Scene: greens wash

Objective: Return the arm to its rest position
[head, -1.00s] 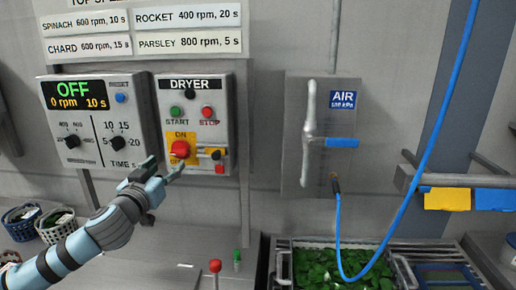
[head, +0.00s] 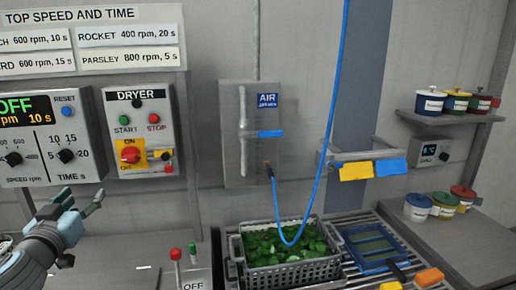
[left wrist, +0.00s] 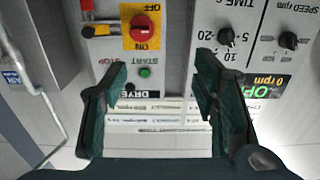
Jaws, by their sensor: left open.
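My left gripper (head: 82,210) is at the lower left of the head view, below the speed and time panel and apart from it. It is open and empty. In the left wrist view its two fingers (left wrist: 160,90) stand wide apart, with the upside-down dryer panel and speed panel beyond them. The dryer panel (head: 140,130) has a green start button, a red stop button and a red rotary switch (head: 131,155) on a yellow plate. The speed and time panel (head: 45,135) carries two black knobs and a lit green display. My right gripper is not in view.
A grey crate of greens (head: 290,272) stands on a slatted rack with a blue-framed tray (head: 372,245) beside it. A blue hose (head: 330,130) hangs into the crate from the air panel (head: 235,150). A red-knobbed lever (head: 176,255) rises from the counter. Lidded pots (head: 430,103) stand on the right shelf.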

